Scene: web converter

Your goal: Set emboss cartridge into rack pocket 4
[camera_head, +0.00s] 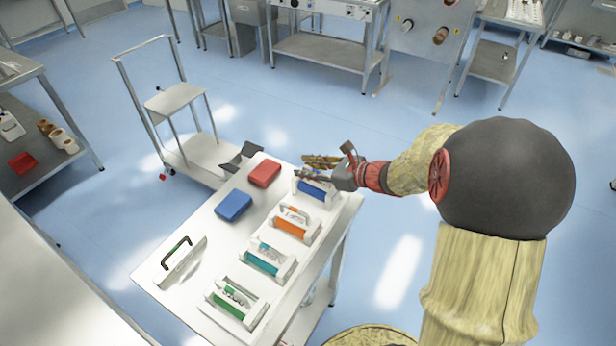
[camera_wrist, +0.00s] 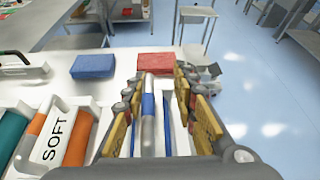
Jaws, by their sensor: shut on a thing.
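My gripper (camera_head: 328,168) is at the far end of the white table, over the last white cradle in a row. In the wrist view its gold fingers (camera_wrist: 157,100) stand either side of a grey handle bar and a blue-and-white cartridge (camera_wrist: 148,131), and are shut on it. The cartridge shows blue below my gripper in the head view (camera_head: 314,190). The fingers hide part of it, and I cannot tell whether it is fully seated. Nearer cradles hold orange (camera_head: 289,228), teal (camera_head: 262,262) and green (camera_head: 229,304) cartridges.
A red block (camera_head: 264,173) and a blue block (camera_head: 234,206) lie left of the row. A white plate with a black handle (camera_head: 178,255) lies at the table's left. A grey trolley (camera_head: 185,105) stands behind the table. Open floor lies to the right.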

